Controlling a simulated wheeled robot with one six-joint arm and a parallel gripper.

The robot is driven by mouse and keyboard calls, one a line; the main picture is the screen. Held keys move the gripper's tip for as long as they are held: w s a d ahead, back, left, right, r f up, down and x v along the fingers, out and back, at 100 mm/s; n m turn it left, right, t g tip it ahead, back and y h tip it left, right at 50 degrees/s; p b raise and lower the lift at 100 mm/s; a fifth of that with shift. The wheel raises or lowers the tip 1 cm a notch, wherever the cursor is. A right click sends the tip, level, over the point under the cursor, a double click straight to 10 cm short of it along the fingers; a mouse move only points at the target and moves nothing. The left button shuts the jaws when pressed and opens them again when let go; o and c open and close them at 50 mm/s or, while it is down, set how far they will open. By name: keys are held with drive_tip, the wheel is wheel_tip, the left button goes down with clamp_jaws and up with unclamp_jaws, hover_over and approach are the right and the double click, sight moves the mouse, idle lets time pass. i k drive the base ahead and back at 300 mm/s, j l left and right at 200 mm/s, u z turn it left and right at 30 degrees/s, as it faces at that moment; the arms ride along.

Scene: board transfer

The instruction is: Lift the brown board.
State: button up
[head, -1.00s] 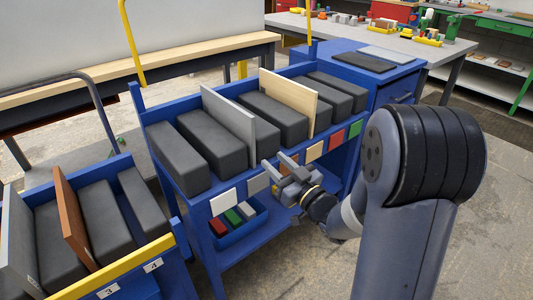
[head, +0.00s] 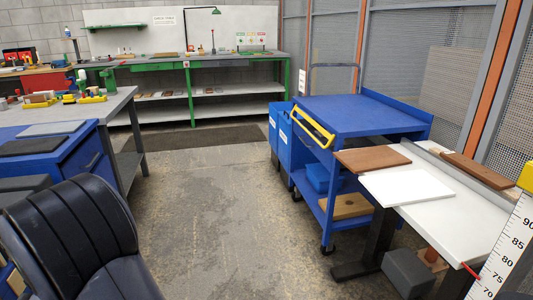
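A flat brown board (head: 372,160) lies at the left end of a white-topped table (head: 445,213), right of centre in the head view. A second, longer brown piece (head: 478,169) lies along the back right of that table, behind a grey rail. A white board (head: 407,187) lies flat in front of the first brown board. The frame does not show which brown piece the task means.
A blue cart (head: 365,116) with a bare top and yellow handle stands behind the table; a tan board (head: 345,206) lies on its lower shelf. A grey box (head: 408,272) is under the table. A ruler post (head: 505,245) stands at the right edge. The middle floor is clear.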

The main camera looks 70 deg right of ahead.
sight(365, 159)
drive_tip(key=z, duration=3.1)
drive_tip(key=i+j+z, duration=0.35)
drive_tip(key=j+z, duration=0.15)
drive_tip(key=j, duration=0.2)
drive_tip(key=i+j+z, duration=0.15)
drive_tip(key=j+z, duration=0.15)
drive_tip(key=i+j+z, duration=0.1)
drive_tip(key=j+z, duration=0.15)
drive_tip(key=j, duration=0.3)
